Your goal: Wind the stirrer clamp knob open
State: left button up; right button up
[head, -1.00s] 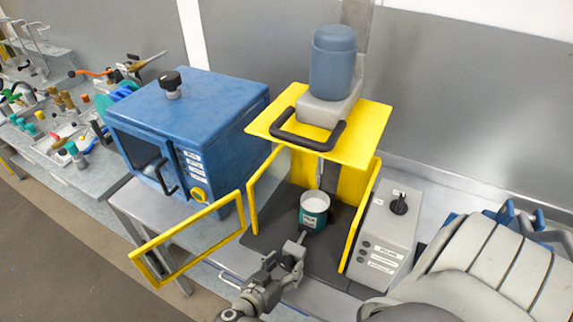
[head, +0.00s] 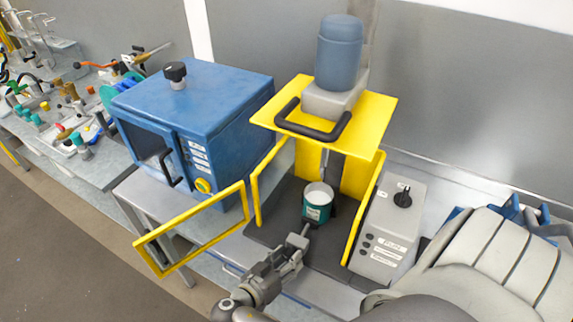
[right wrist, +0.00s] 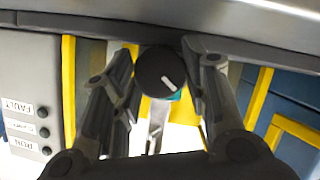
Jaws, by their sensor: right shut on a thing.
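In the right wrist view a round dark knob (right wrist: 158,72) with a white mark sits between the two fingers of my right gripper (right wrist: 160,85). The gripper is shut on it, one finger on each side. A light grey bar (right wrist: 157,128) shows beyond the knob. In the head view my right gripper (head: 284,258) is at the front of the stirrer base, and the bar (head: 302,234) leads from it towards the teal can (head: 317,203). The knob is hidden there by the gripper. The stirrer has a blue motor (head: 338,55) above a yellow plate (head: 365,115). My left gripper is out of view.
The yellow-framed guard door (head: 190,240) stands swung out to the left. A blue oven-like box (head: 200,105) stands left of the stirrer. A grey control box (head: 385,235) with a black dial stands close on the right.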

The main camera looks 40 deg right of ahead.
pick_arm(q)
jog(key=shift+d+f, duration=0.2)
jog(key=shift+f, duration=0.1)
pick_arm(e)
jog(key=shift+n, duration=0.4)
jog(key=shift+w, duration=0.1)
